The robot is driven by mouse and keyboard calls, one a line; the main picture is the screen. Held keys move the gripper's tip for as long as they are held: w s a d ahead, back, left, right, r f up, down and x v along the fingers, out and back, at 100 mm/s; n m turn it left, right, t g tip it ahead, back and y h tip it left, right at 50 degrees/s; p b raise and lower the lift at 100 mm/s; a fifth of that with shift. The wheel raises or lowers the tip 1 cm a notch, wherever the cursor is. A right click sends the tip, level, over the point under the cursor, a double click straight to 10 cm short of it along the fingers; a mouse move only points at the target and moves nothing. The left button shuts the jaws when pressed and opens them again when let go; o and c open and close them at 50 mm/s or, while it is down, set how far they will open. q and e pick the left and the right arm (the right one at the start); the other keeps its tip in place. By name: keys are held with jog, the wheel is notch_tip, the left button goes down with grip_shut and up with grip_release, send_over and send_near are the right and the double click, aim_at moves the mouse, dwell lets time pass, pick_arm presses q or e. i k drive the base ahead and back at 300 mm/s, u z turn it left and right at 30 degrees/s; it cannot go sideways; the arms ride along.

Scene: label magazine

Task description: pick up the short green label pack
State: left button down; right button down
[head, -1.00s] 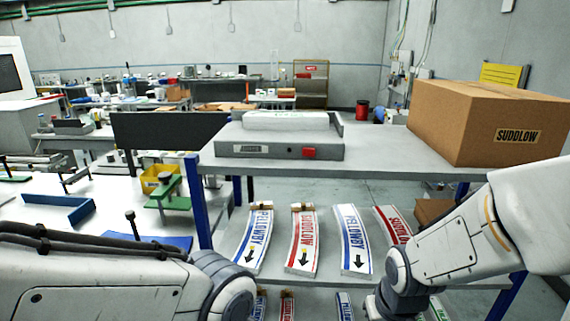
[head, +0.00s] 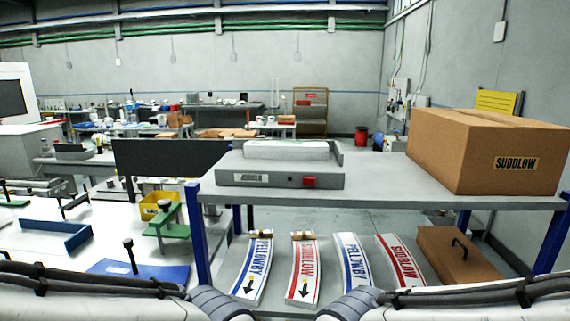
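No green label pack shows in the head view now. Several curved label packs lie on the lower shelf: a blue PELLOWBY pack (head: 256,268), a red SUDDLOW pack (head: 304,270), a second blue pack (head: 354,262) and a second red pack (head: 400,262). My two arms cross the bottom edge, in front of the shelf. Both grippers are out of the picture, so I cannot see whether they hold anything. My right arm hides the lower ends of the packs on the right.
The grey upper shelf (head: 385,185) carries a grey machine (head: 270,180) and a SUDDLOW carton (head: 470,150). A brown case (head: 455,262) with a dark handle lies right of the packs. A workbench with a blue tray (head: 65,240) and green clamp (head: 166,225) is at left.

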aim_at(265, 150)
jog(key=u, duration=1.8)
jog(key=i, duration=1.55)
jog(key=z, duration=3.35)
